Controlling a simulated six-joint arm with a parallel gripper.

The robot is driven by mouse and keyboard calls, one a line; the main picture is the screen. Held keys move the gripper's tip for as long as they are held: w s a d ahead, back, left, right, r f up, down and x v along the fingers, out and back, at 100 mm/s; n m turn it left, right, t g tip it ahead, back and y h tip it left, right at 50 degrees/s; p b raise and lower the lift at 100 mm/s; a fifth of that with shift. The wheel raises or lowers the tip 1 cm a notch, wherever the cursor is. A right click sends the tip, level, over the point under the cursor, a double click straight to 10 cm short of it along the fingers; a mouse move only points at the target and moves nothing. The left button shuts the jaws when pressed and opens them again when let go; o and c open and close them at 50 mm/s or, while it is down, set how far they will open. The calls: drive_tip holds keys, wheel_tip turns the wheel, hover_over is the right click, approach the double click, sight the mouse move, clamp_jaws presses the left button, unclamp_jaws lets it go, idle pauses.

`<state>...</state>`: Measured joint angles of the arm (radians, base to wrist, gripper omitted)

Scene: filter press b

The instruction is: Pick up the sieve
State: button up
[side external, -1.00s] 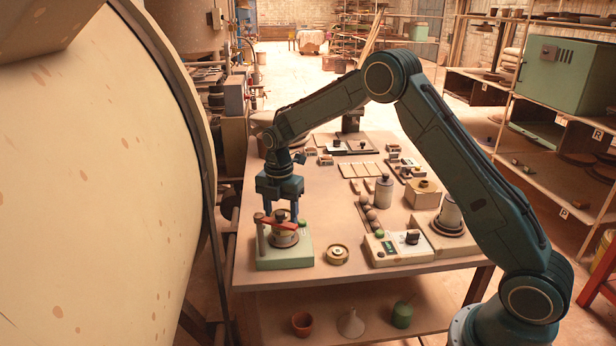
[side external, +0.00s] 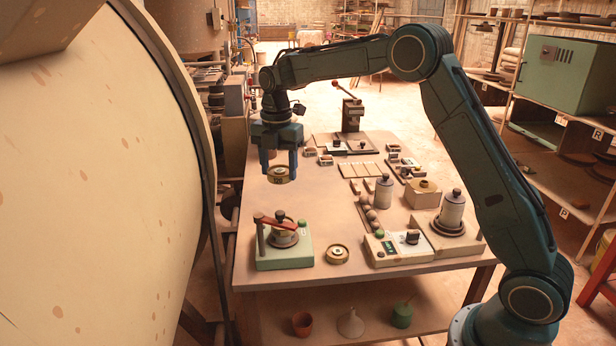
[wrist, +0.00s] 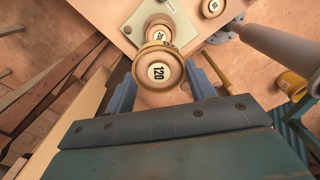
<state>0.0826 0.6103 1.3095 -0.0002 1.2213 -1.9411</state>
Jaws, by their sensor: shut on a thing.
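My gripper (side external: 279,174) is shut on a round brass sieve (side external: 278,175) and holds it well above the table. In the wrist view, my gripper (wrist: 158,88) has one finger on each side of the sieve (wrist: 158,70), whose white label reads 120. Below it stands the pale green shaker base (side external: 275,260) with a red clamp arm (side external: 270,221). Another round piece sits on the base, and its label (wrist: 160,36) seems to read 200. A second brass sieve (side external: 337,253) lies on the table right of the base.
A large cream drum (side external: 90,180) is close on the left. The table (side external: 240,240) is open around the space under the held sieve.

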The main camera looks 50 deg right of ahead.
wheel_tip(320, 180, up, 7)
drive_tip(key=shift+r, duration=0.1)
idle(0.7)
drive_tip(key=s+d+f+m, duration=0.2)
drive_tip(key=d+f+m, duration=0.3)
drive_tip(key=d, duration=0.3)
drive_tip(key=m, duration=0.5)
hover_over(332, 233)
wheel_tip(332, 233, down, 20)
drive_tip(key=shift+f, duration=0.1)
drive_tip(key=shift+f, duration=0.1)
drive_tip(key=shift+f, duration=2.05)
drive_tip(key=shift+f, duration=0.2)
